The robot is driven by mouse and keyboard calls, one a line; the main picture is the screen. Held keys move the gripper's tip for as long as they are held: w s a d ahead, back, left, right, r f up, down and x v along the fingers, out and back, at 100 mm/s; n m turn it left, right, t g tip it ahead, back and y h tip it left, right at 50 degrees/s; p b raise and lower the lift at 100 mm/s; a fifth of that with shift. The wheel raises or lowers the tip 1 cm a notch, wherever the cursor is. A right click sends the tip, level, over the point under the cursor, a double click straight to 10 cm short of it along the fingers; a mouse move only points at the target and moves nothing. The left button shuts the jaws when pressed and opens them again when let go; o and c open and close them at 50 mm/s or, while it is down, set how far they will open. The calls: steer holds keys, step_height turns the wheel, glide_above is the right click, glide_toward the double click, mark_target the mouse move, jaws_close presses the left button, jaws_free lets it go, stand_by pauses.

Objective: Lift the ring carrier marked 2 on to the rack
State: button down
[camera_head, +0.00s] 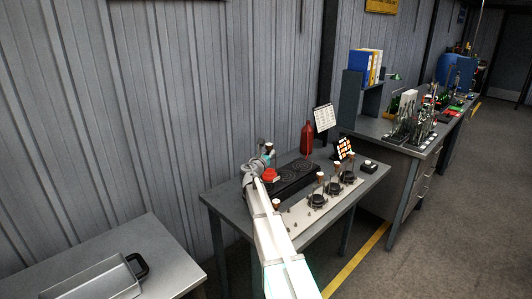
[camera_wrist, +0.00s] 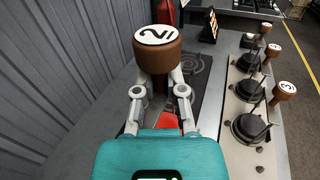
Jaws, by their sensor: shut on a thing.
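The ring carrier marked 2 (camera_wrist: 157,47) has a brown round knob with a white top in the wrist view. The digit appears turned. My gripper (camera_wrist: 160,92) is shut on its stem just under the knob, which is upright. The carrier's lower part is hidden by the fingers and my gripper body. In the head view my gripper (camera_head: 262,165) is above the left end of a black plate with ring patterns (camera_head: 296,176). I cannot tell whether the carrier touches anything below. No rack is clearly identifiable.
A pale panel (camera_head: 298,217) right of the black plate bears several dark round moulds and brown-knobbed carriers, one marked 3 (camera_wrist: 286,88). A red bottle (camera_head: 307,138) and a white sheet (camera_head: 324,117) stand behind. A red object (camera_wrist: 168,122) lies below my gripper. A corrugated wall is left.

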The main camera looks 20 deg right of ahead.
steer(key=s+d+r+p, duration=0.1)
steer(key=s+r+p, duration=0.4)
steer(key=s, duration=0.5)
steer(key=shift+s+d+r, duration=0.35)
steer(key=shift+s+r, duration=0.05)
steer(key=shift+r, duration=0.3)
